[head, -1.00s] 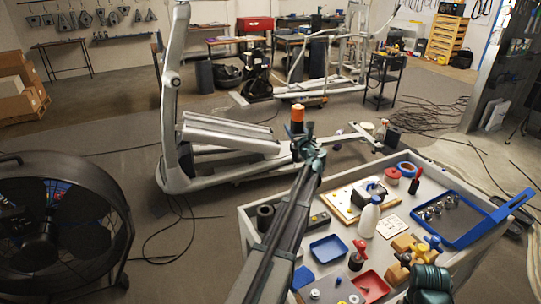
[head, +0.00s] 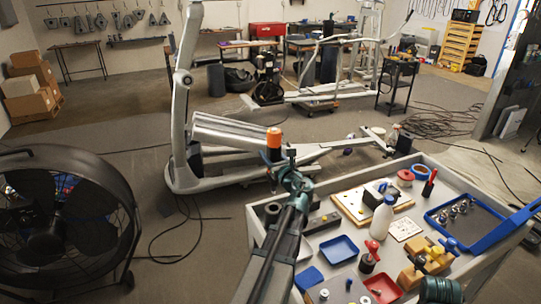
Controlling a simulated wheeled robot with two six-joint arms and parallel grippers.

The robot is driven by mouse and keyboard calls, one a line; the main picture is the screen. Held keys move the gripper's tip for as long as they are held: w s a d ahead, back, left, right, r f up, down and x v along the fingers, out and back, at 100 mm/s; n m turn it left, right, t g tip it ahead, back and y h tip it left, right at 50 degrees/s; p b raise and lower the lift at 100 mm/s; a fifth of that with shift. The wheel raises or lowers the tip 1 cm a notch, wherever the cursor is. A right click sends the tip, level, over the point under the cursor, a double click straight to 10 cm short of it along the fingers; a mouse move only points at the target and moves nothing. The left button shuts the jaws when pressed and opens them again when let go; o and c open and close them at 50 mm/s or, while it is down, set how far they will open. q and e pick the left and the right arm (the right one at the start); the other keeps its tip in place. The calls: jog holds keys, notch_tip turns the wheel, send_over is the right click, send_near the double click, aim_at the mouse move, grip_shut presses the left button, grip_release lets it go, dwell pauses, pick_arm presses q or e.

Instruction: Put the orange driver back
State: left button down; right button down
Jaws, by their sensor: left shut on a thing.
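The orange driver (head: 274,138) is in my left gripper (head: 282,167), its orange handle end pointing up; the rest of it is mostly hidden by the fingers. My left gripper is shut on it, in the air beyond the back left corner of the grey cart (head: 250,222). On the cart's right part, wooden blocks (head: 408,279) stand with yellow and blue handled tools (head: 440,247) by them; how these sit in the blocks is unclear.
The cart top also carries a blue tray (head: 340,248), a red tray (head: 383,290), a red-topped tool (head: 370,258), a white bottle (head: 382,220) and a large blue tray (head: 466,224). A grey elliptical machine (head: 192,110) stands behind; a fan (head: 60,225) stands left.

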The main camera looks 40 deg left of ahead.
aim_at(274, 191)
pick_arm(q)
jog(key=shift+f+b, duration=2.3)
jog(key=shift+f, duration=0.15)
jog(key=shift+d+f, duration=0.1)
jog(key=shift+f, duration=0.1)
jog(key=shift+f+b, duration=2.3)
jog(key=shift+b, duration=0.25)
jog(key=shift+f, duration=0.1)
jog(key=shift+f+b, duration=1.45)
jog(key=shift+b, duration=0.05)
jog(key=shift+f+b, duration=0.5)
